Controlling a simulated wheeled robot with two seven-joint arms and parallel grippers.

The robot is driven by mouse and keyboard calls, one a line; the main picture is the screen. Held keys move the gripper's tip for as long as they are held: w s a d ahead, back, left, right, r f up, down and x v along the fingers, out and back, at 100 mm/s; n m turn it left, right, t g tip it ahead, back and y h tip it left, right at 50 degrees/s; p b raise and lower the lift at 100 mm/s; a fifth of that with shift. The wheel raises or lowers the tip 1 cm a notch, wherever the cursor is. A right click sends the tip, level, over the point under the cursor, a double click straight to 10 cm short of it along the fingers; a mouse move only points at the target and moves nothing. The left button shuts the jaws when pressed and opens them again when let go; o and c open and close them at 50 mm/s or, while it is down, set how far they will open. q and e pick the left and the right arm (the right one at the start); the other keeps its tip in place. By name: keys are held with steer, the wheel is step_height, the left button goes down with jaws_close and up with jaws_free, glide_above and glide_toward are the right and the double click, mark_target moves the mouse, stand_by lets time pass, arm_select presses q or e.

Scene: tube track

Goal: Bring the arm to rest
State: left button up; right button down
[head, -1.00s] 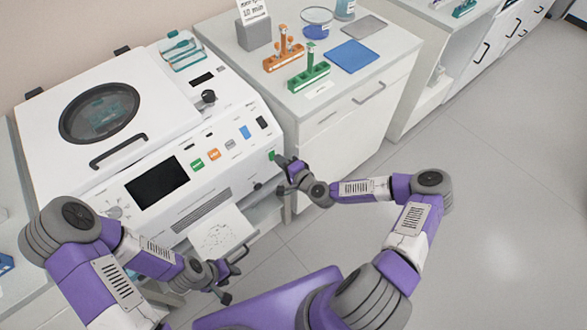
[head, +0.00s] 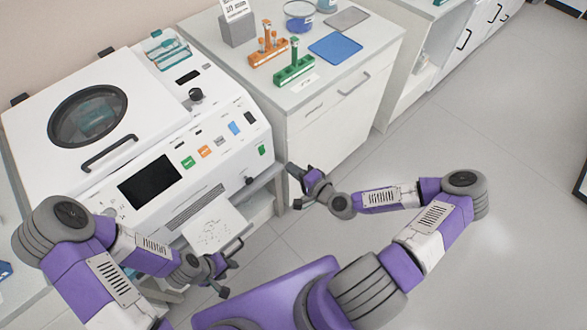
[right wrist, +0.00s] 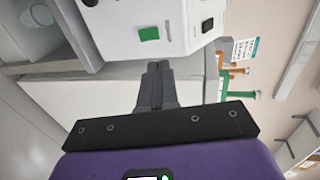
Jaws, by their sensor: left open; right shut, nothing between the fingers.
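My right gripper (head: 292,186) is in front of the white cabinet, to the right of the white machine, and apart from both. In the right wrist view its two fingers (right wrist: 158,68) are closed together with nothing between them. A green button (right wrist: 149,34) on the machine shows just beyond the fingertips in that view. My left gripper (head: 231,275) is low in front of the machine, beside the printed white sheet, and is open and empty. My right arm is bent, with its elbow out to the right over the floor.
The white machine (head: 205,172) has a round lid window and a dark screen (head: 150,181). On the cabinet (head: 330,118) stand an orange rack (head: 268,52), a green rack (head: 294,72), a blue mat (head: 335,47) and a dish (head: 299,22). The floor at right is clear.

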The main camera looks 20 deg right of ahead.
steer(key=shift+a, duration=0.1)
steer(key=s+a+f+n+g+y, duration=0.2)
steer(key=s+a+f+n+g, duration=0.6)
steer(key=s+a+f+g, duration=0.35)
steer(key=s+n+h, duration=0.1)
steer(key=s, duration=0.1)
steer(key=s+n+g+h, duration=0.1)
steer(key=s, duration=0.1)
steer(key=s+f+n+g, duration=0.1)
steer(key=shift+s+d+n+h, duration=0.3)
steer(key=shift+s+d+h, duration=0.05)
steer(key=shift+s+h, duration=0.05)
steer(key=shift+a+g, duration=0.15)
steer(key=shift+g, duration=0.1)
